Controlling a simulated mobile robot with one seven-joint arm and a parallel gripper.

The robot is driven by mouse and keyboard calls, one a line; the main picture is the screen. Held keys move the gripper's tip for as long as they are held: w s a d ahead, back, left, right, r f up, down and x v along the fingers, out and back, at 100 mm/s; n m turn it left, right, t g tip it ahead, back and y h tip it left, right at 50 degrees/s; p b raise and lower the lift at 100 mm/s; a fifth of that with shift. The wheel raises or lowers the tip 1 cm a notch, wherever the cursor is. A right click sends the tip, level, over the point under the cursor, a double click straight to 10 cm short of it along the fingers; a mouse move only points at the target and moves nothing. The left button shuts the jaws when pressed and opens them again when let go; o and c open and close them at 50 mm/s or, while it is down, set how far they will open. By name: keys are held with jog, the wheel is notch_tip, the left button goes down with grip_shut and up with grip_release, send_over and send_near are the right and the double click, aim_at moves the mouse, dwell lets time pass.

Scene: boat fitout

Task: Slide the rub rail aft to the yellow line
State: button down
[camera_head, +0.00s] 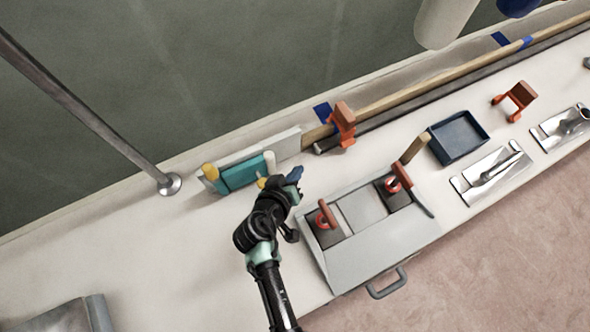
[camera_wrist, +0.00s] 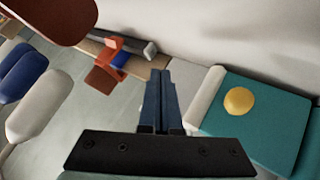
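Two long strips run along the deck edge in the head view: a tan wooden one (camera_head: 400,96) and a dark grey one (camera_head: 440,93). I cannot tell for sure which is the rub rail. The grey strip's end (camera_wrist: 148,50) and part of the wood (camera_wrist: 92,46) show in the wrist view. An orange clamp (camera_head: 343,124) sits across the strips near their left end; it also shows in the wrist view (camera_wrist: 104,72). My gripper (camera_head: 292,178) is shut and empty, left of that end, beside the teal block. Its fingers (camera_wrist: 162,95) lie together. I see no clear yellow line.
A teal block (camera_head: 243,173) with a yellow knob (camera_wrist: 239,101) stands close to my gripper, before a pale board (camera_head: 287,146). A grey tray (camera_head: 375,240), blue tray (camera_head: 464,140) and second orange clamp (camera_head: 518,97) lie rightward. A metal post (camera_head: 100,125) rises at left.

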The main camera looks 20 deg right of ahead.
aim_at(322, 149)
jog(key=b+x, duration=0.5)
jog(key=x, duration=0.3)
jog(key=shift+w+d+f, duration=0.1)
jog(key=shift+w+f, duration=0.05)
jog(key=shift+w+d, duration=0.2)
jog(key=shift+d, duration=0.8)
jog(key=shift+w+d, duration=0.2)
jog(key=shift+d, duration=0.75)
jog(key=shift+w+d, duration=0.2)
jog(key=shift+d, duration=0.8)
jog(key=shift+a, duration=0.1)
jog(key=shift+s+a, duration=0.15)
jog(key=shift+a, duration=0.45)
jog(key=shift+s+a+r+p, duration=0.2)
jog(key=shift+r+p, duration=0.65)
jog(key=shift+r, duration=0.15)
jog(key=shift+s+a+r+p, duration=0.2)
jog(key=shift+a+r+p, duration=0.05)
jog(key=shift+r+p, duration=0.7)
jog(key=shift+s+a+r+p, duration=0.25)
jog(key=shift+r+p, duration=0.55)
jog(key=shift+r, duration=0.25)
